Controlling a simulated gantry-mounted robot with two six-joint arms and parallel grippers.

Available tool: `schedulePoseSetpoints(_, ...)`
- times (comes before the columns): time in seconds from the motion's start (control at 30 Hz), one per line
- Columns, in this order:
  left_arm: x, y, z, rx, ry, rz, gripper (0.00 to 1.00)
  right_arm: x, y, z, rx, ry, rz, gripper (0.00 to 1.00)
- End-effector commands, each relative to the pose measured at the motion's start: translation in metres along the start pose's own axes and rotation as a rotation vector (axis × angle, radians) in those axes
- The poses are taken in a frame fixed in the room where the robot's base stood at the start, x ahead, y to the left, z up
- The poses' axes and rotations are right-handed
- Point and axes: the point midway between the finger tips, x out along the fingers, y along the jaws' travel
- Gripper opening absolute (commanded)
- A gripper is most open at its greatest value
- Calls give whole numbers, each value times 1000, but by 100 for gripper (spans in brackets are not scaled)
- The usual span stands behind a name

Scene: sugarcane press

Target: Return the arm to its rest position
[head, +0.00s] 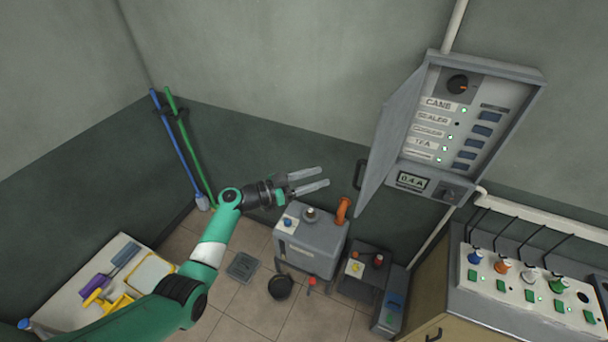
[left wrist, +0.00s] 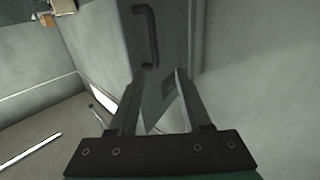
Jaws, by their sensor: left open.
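My left arm (head: 208,254) is green and reaches up from the bottom of the head view. My left gripper (head: 325,179) is open and empty, with its two fingers pointing right. It appears in front of the wall, left of the open door of the electrical panel (head: 474,120). In the left wrist view the open fingers (left wrist: 160,82) show in front of a grey panel door with a dark handle (left wrist: 148,38). I cannot tell the exact gap to the door, and nothing is between the fingers. My right gripper is not in view.
The panel door (head: 393,137) stands open toward the gripper. A grey machine with an orange pipe (head: 342,210) is below it. A counter with switches (head: 530,290) is at right. A white table (head: 125,262) with tools is at left. Blue (head: 178,145) and green poles lean in the corner.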

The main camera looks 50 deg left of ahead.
Motion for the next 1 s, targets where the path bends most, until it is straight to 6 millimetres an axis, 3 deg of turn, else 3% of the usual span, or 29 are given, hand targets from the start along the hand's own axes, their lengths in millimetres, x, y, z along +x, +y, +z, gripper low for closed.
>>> schedulePoseSetpoints(0.47,1,2,-1,0,0,4,48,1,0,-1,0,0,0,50)
schedulePoseSetpoints(0.6,28,36,-18,12,9,79,48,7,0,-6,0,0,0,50)
schedulePoseSetpoints(0.67,48,62,-41,42,34,135,48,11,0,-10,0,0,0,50)
schedulePoseSetpoints(0.8,89,140,-128,265,119,256,48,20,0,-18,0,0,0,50)
schedulePoseSetpoints(0.9,104,195,-198,441,182,286,48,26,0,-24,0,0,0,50)
schedulePoseSetpoints(1.0,103,243,-273,563,261,254,48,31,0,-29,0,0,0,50)
